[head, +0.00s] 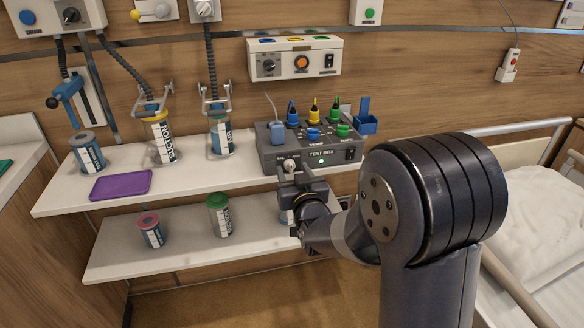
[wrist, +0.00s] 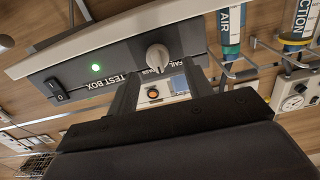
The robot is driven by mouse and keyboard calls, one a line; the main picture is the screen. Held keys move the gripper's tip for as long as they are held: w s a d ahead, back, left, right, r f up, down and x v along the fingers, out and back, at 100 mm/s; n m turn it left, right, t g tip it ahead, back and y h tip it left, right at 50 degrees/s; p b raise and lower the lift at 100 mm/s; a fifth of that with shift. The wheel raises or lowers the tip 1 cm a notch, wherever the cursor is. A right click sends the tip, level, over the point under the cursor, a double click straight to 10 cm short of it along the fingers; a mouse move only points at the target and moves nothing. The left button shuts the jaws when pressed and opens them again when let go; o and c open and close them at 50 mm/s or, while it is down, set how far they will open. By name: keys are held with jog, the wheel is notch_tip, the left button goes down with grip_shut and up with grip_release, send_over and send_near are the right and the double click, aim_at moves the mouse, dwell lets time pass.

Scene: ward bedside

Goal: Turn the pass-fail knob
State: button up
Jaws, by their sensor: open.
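The test box (head: 268,152) is a dark grey unit on the upper shelf, with a lit green lamp on its front. Its pass-fail knob (head: 290,165) is a small light-grey knob at the front left. The knob also shows in the wrist view (wrist: 158,55), beside the FAIL and PASS lettering. My gripper (head: 297,184) is open in front of the box, just below the knob in the head view. In the wrist view, the two fingers (wrist: 160,80) point at the panel on either side of the knob's line. I cannot tell whether they touch it.
A rocker switch (head: 350,154) sits at the box's right front. Blue, yellow and green plugs stand on top. Suction canisters (head: 162,142) and a purple tray (head: 121,185) are to the left. The lower shelf (head: 185,245) holds jars. A bed (head: 545,220) is at right.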

jog(key=shift+x, duration=1.05)
jog(key=shift+c, duration=0.6)
jog(key=c, duration=0.9)
jog(key=shift+o, duration=0.2)
